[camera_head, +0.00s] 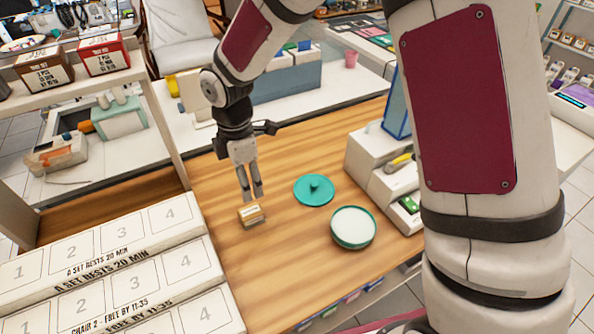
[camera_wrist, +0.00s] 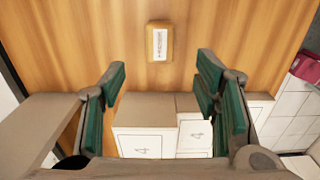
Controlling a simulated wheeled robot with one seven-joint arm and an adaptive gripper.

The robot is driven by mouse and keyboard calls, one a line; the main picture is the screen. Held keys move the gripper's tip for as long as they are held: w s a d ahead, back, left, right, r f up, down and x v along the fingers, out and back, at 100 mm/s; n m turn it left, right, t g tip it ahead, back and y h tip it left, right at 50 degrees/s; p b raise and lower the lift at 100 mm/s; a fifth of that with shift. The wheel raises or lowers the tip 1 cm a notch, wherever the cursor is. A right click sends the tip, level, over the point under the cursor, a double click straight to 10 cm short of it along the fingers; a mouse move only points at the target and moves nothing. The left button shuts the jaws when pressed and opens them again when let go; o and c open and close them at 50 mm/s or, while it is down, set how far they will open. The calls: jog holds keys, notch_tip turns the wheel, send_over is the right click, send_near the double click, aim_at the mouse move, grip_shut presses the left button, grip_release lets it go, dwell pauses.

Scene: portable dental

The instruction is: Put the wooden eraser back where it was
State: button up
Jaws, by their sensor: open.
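A small wooden block with a pale printed label, which looks like the wooden eraser (camera_head: 252,215), lies on the wooden counter (camera_head: 285,262). In the wrist view the eraser (camera_wrist: 160,42) shows near the top centre, on bare wood, its label too small to read. My gripper (camera_head: 251,196) points down close to the eraser in the head view. In the wrist view my gripper (camera_wrist: 163,78) has its green-padded fingers wide apart, with nothing between them. The eraser lies beyond the fingertips and appears apart from them.
White stepped blocks (camera_head: 122,262) with numbered squares stand left of the eraser. A teal lid (camera_head: 314,190) and a round teal-rimmed container (camera_head: 353,228) with white contents lie to its right. A white organizer (camera_head: 376,160) stands beyond. Bare wood lies between the eraser and the lid.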

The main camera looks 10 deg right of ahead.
jog(key=s+d+r+m+t+h, duration=0.1)
jog(key=s+d+r+m, duration=0.35)
jog(key=d+r, duration=0.35)
jog(key=s+d+r+m+t, duration=0.2)
jog(key=s+d+r+m, duration=0.3)
jog(key=r, duration=0.4)
jog(key=s+d+r+m+t, duration=0.1)
jog(key=s+d+r+m, duration=0.1)
jog(key=s+m, duration=0.4)
jog(key=s+d+r+m+y, duration=0.1)
jog(key=s+d+r+m, duration=0.1)
jog(key=s+d+m, duration=0.3)
jog(key=shift+s+r+m+t, duration=0.35)
jog(key=shift+s+t, duration=0.05)
jog(key=shift+s, duration=0.7)
